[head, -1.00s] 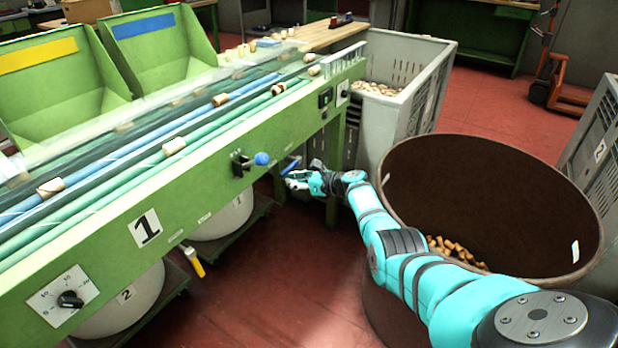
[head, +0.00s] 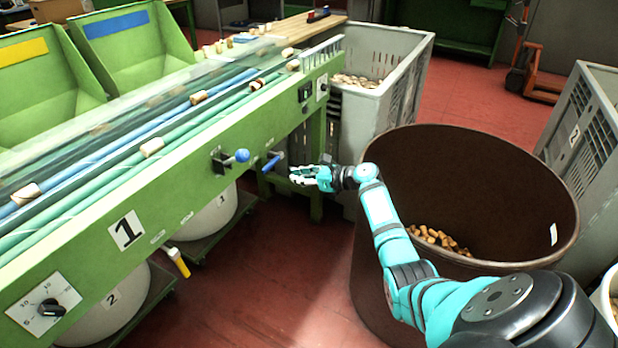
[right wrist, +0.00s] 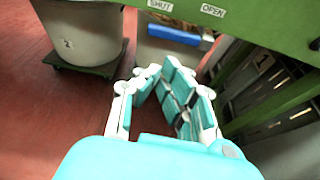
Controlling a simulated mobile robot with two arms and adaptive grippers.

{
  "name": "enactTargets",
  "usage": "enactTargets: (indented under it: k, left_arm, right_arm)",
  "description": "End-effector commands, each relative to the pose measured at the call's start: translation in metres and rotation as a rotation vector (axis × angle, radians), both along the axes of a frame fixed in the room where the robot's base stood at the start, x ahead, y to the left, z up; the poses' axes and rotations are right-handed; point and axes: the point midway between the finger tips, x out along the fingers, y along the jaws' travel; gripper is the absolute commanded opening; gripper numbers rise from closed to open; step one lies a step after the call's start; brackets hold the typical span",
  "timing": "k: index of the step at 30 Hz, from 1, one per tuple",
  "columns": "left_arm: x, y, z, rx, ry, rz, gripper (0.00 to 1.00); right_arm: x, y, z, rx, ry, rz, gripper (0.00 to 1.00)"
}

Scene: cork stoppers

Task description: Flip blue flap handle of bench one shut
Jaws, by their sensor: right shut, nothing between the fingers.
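The blue flap handle (head: 271,163) is a short blue bar on the front side of green bench one (head: 190,185), right of a lever with a round blue knob (head: 241,156). In the right wrist view the blue handle (right wrist: 174,35) sticks out below the SHUT label (right wrist: 160,4) and the OPEN label (right wrist: 213,10), nearer SHUT. My right gripper (head: 298,175) is shut and empty, just right of the handle with a small gap. In the right wrist view its fingertips (right wrist: 158,68) are below the handle. My left gripper is out of view.
A large brown barrel (head: 375,260) with corks inside stands close beside my right arm. A grey crate (head: 395,105) is behind the gripper. White drums (head: 205,215) stand under the bench. A yellow handle (head: 178,262) hangs below it. Red floor is clear in front.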

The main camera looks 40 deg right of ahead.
Motion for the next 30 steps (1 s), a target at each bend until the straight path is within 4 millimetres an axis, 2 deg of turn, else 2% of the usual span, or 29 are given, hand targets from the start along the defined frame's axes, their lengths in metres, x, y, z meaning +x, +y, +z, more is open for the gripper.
enactTargets:
  k: [3, 9, 26, 29, 30]
  left_arm:
    - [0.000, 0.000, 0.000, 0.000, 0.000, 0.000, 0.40]
    - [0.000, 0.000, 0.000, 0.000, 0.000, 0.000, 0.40]
    - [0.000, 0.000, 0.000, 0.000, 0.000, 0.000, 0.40]
    - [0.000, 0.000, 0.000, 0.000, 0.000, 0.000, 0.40]
    - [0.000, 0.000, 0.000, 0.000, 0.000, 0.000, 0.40]
  right_arm:
    - [-0.017, -0.007, 0.005, -0.001, 0.001, 0.000, 0.00]
    - [-0.030, -0.012, 0.012, 0.000, 0.000, 0.001, 0.00]
    - [-0.031, -0.013, 0.012, 0.001, -0.001, 0.002, 0.00]
    - [-0.033, -0.010, 0.006, -0.019, 0.007, 0.009, 0.00]
    - [-0.035, -0.007, -0.003, -0.049, 0.015, 0.021, 0.00]
